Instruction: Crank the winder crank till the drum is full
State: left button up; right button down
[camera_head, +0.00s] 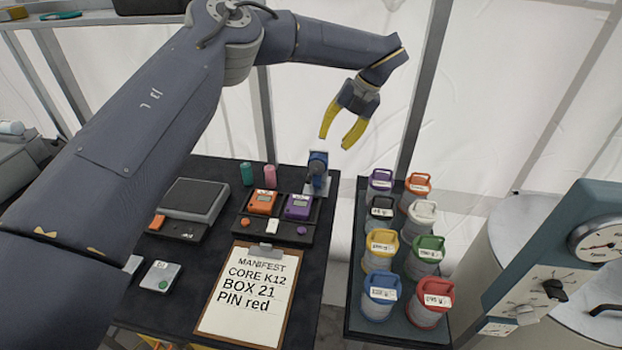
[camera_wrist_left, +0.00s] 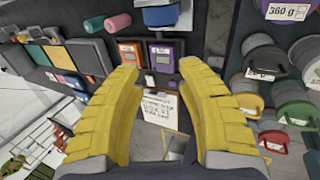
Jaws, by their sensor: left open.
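A small blue device on a grey stand (camera_head: 317,172), which looks like the winder, stands at the far right corner of the dark table. Its crank and drum are too small to tell apart. In the left wrist view a blue part of it (camera_wrist_left: 163,15) shows at the top edge, partly cut off. My left gripper (camera_head: 334,141) has yellow fingers spread apart and empty. It hangs above and slightly right of the blue device, not touching it. In the left wrist view the open fingers (camera_wrist_left: 158,72) frame the table below. My right gripper is not in view.
The table holds a clipboard (camera_head: 245,298), orange (camera_head: 261,202) and purple (camera_head: 298,207) boxes, a scale (camera_head: 195,198), and teal (camera_head: 246,174) and pink (camera_head: 270,176) cylinders. Several coloured canisters stand on a tray (camera_head: 350,318) to the right. A gauge panel (camera_head: 560,260) stands at far right.

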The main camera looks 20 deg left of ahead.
aim_at(309, 180)
pick_arm(q)
jog(key=x, duration=1.7)
jog(key=shift+f, duration=0.15)
jog(key=shift+c, duration=0.2)
grip_shut()
